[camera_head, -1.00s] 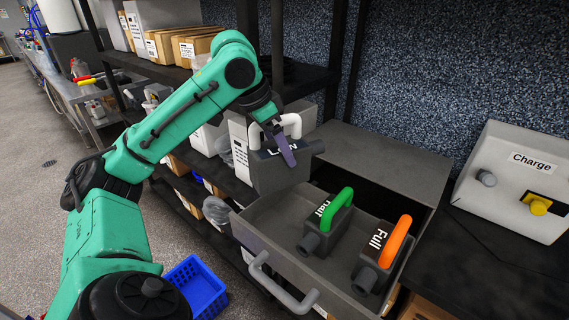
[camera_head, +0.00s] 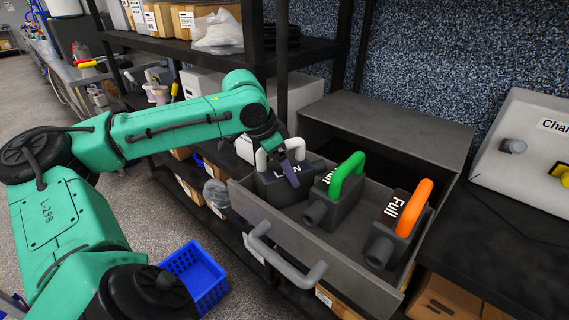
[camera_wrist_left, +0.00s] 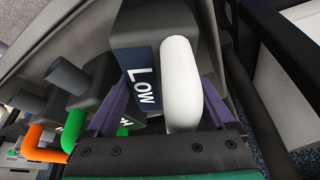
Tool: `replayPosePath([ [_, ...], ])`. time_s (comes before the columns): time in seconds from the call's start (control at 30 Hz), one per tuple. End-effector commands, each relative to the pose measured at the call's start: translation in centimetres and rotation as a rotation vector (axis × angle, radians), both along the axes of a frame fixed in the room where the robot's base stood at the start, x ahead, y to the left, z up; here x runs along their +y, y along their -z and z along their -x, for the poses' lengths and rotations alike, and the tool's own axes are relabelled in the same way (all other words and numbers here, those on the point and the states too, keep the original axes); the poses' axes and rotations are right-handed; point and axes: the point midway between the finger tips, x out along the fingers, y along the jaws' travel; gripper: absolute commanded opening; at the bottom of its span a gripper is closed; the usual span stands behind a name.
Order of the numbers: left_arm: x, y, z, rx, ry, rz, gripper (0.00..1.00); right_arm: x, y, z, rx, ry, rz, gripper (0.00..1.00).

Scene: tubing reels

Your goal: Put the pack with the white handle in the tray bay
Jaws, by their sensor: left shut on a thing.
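The dark grey pack labelled "Low" (camera_head: 271,189) has a white handle (camera_head: 262,160). My left gripper (camera_head: 290,172) is shut on it at the white handle, which also shows close up in the left wrist view (camera_wrist_left: 181,85). The pack is at the left end of the open grey tray (camera_head: 335,262), left of the green-handled pack. Its lower part is hidden behind the tray wall, so I cannot tell whether it touches the floor. My right gripper is not in view.
A pack with a green handle (camera_head: 346,175) stands mid-tray, and a "Full" pack with an orange handle (camera_head: 414,208) stands at the right. The grey housing (camera_head: 390,125) is behind the tray. A charge box (camera_head: 530,150) stands at right; a blue basket (camera_head: 196,276) is below left.

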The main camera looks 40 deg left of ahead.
Motion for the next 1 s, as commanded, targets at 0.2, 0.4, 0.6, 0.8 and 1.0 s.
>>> replayPosePath([
  [0.2, 0.0, 0.0, 0.0, 0.001, 0.0, 0.0, 1.0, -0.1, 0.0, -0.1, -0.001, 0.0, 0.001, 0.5],
  [0.4, 0.2, -0.7, 0.2, -0.001, -0.001, -0.003, 1.0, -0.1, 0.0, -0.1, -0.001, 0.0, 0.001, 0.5],
  [0.6, 0.8, -5.1, 1.7, -0.006, -0.004, -0.002, 1.0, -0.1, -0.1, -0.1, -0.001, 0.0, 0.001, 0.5],
  [0.8, 1.4, -9.7, 3.6, -0.003, -0.001, 0.001, 1.0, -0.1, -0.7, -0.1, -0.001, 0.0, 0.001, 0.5],
  [1.0, 1.7, -11.2, 4.3, 0.001, 0.0, 0.0, 1.0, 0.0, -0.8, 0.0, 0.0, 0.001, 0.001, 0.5],
])
